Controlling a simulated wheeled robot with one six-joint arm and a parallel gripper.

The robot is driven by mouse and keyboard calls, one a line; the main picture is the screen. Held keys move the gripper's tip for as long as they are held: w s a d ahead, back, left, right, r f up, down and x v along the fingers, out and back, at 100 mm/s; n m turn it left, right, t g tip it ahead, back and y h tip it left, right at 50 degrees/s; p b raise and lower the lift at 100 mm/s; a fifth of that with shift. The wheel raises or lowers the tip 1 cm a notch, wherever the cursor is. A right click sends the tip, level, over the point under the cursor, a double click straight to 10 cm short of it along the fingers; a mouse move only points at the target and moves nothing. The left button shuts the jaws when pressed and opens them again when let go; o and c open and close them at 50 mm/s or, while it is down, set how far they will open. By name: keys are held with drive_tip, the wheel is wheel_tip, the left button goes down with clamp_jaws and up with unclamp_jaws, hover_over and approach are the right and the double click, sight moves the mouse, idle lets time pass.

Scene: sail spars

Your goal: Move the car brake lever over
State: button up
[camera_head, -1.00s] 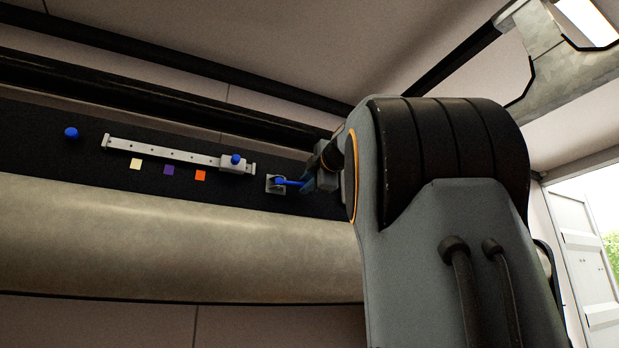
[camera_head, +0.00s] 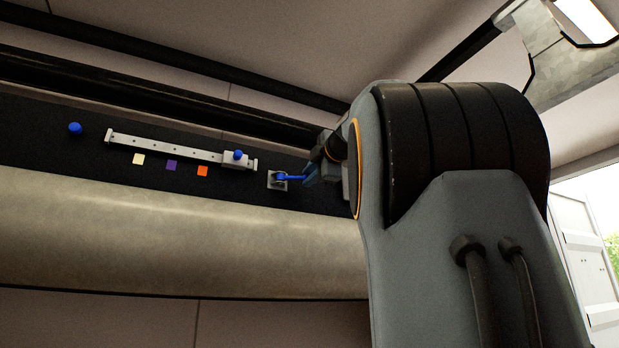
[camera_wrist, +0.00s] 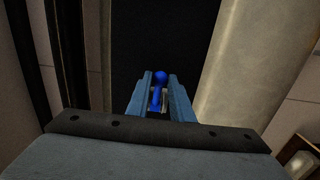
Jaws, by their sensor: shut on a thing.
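The brake lever is a blue handle (camera_head: 292,178) on a small grey square base (camera_head: 277,182), mounted on the black panel. In the head view it points right, towards my gripper (camera_head: 314,174), which is partly hidden by my own arm. In the wrist view the blue lever (camera_wrist: 158,95) lies between the two blue-grey fingers of my gripper (camera_wrist: 159,84), which are shut on it. Left of the lever, a grey car (camera_head: 236,161) with a blue knob sits at the right end of a pale rail (camera_head: 165,146).
A blue round knob (camera_head: 75,129) is at the panel's left. Cream (camera_head: 138,159), purple (camera_head: 171,165) and orange (camera_head: 202,171) squares lie below the rail. A pale rounded ledge (camera_head: 160,235) runs below the panel, and a dark bar (camera_head: 150,95) runs above it.

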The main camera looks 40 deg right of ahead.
drive_tip(key=shift+s+a+b, duration=0.65)
drive_tip(key=shift+s+a, duration=0.1)
drive_tip(key=shift+f, duration=0.1)
drive_tip(key=shift+s+a+b, duration=0.6)
drive_tip(key=shift+a, duration=0.45)
drive_tip(key=shift+s+a+b, duration=0.2)
drive_tip(key=shift+a+b, duration=0.05)
drive_tip(key=shift+a, duration=0.25)
drive_tip(key=shift+s+a+b, duration=0.15)
drive_tip(key=shift+a+b, duration=0.05)
drive_tip(key=shift+a, duration=0.25)
